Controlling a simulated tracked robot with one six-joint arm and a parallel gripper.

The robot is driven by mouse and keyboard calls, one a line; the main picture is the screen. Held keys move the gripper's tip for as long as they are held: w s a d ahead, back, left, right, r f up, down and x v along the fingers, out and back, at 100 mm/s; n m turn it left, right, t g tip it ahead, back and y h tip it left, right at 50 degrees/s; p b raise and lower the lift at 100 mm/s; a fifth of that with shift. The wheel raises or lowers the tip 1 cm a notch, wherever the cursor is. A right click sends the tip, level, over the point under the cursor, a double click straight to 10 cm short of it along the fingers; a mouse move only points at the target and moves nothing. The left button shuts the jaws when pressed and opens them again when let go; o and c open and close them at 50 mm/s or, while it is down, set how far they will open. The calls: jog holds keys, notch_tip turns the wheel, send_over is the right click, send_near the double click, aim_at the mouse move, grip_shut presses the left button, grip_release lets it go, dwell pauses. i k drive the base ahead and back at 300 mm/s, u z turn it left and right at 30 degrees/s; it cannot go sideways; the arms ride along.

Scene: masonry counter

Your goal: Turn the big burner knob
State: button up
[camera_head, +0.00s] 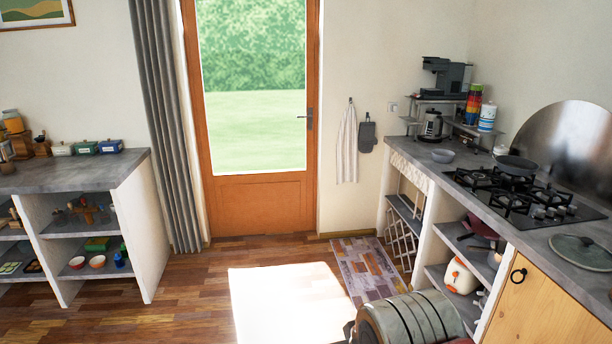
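The black gas hob (497,203) is set into the grey counter on the right, with several burners under dark grates. A cluster of small grey knobs (551,212) stands on the hob's right front part. The knobs are too small to tell which belongs to the big burner or how each is turned. A dark pan (515,164) sits on a rear burner. My gripper does not show in this view.
A curved metal splash plate (572,143) stands behind the hob. Wooden floor (210,290) lies open between the counters.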

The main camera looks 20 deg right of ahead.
aim_at(561, 210)
jog(key=z, duration=0.25)
jog(key=i, duration=1.45)
jog(key=z, duration=0.55)
jog(key=i, duration=0.75)
jog(key=z, duration=0.65)
jog(key=i, duration=0.6)
jog(key=z, duration=1.2)
jog(key=i, duration=0.9)
jog(key=z, duration=0.55)
